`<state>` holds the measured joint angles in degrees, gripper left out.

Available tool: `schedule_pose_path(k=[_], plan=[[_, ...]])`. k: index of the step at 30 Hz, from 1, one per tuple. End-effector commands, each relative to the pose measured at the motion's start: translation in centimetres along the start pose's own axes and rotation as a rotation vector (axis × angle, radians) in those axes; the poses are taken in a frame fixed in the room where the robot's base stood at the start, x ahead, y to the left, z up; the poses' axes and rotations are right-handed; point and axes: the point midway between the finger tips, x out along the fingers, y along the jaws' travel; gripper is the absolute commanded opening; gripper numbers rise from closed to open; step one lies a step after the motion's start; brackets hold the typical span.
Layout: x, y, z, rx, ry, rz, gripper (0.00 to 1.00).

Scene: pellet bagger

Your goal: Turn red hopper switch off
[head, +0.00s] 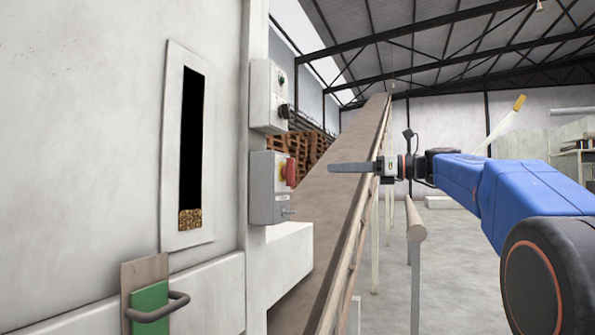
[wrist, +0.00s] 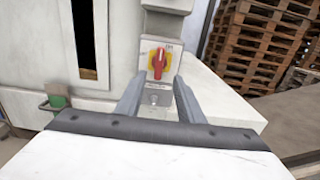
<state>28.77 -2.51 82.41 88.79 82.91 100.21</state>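The red hopper switch (head: 291,172) is a red rotary handle on the right side of a grey box (head: 265,200), on the edge of the pale machine. In the wrist view the red handle (wrist: 158,63) sits on a yellow plate and stands roughly upright, slightly tilted. My gripper (head: 332,168) is to the right of the switch in the head view, pointing at it with a gap between. In the wrist view my gripper's fingers (wrist: 157,88) are apart, with the switch box between and beyond them. Nothing is held.
A second grey box (head: 267,95) with a black knob is mounted above. A small toggle (head: 288,212) sits below the red handle. A white ledge (head: 290,250) juts out underneath. An inclined conveyor (head: 345,200) runs behind my gripper. Stacked pallets (wrist: 255,40) stand to the right.

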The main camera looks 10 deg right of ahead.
Motion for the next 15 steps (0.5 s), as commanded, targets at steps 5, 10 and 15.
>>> schedule_pose_path(k=[5,10,15], plan=[[2.9,0.1,-0.1,0.000,0.001,0.003,0.34],[5.6,0.1,0.0,0.000,0.000,0.003,0.34],[8.3,0.1,0.0,0.000,0.001,0.003,0.34]])
